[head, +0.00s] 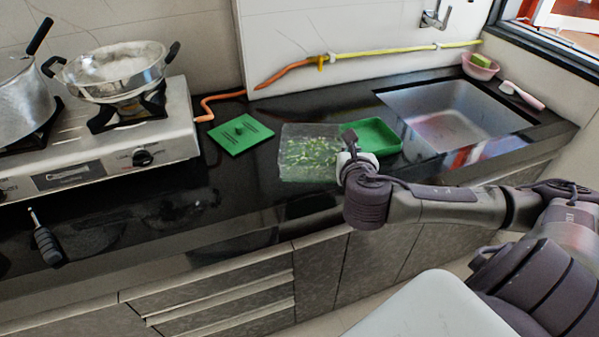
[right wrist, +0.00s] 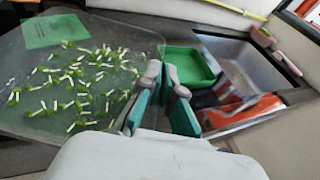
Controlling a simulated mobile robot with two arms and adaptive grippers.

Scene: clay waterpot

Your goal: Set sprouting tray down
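The sprouting tray (head: 310,152) is a clear, shallow tray with several green sprouts and white stems in it. In the head view it is over the dark counter, left of the green tray (head: 375,136). It fills the left of the right wrist view (right wrist: 75,95). My right gripper (head: 348,160) is at the tray's right edge, its fingers (right wrist: 165,80) closed around that edge. The tray looks about level; the gap beneath it, if any, is hard to judge. My left gripper is in neither view.
A green square lid (head: 240,134) lies left of the sprouting tray. The sink (head: 455,115) is at the right, with a pink bowl (head: 480,67) behind it. A stove (head: 100,150) with pots stands at the left. The front counter between stove and tray is mostly clear.

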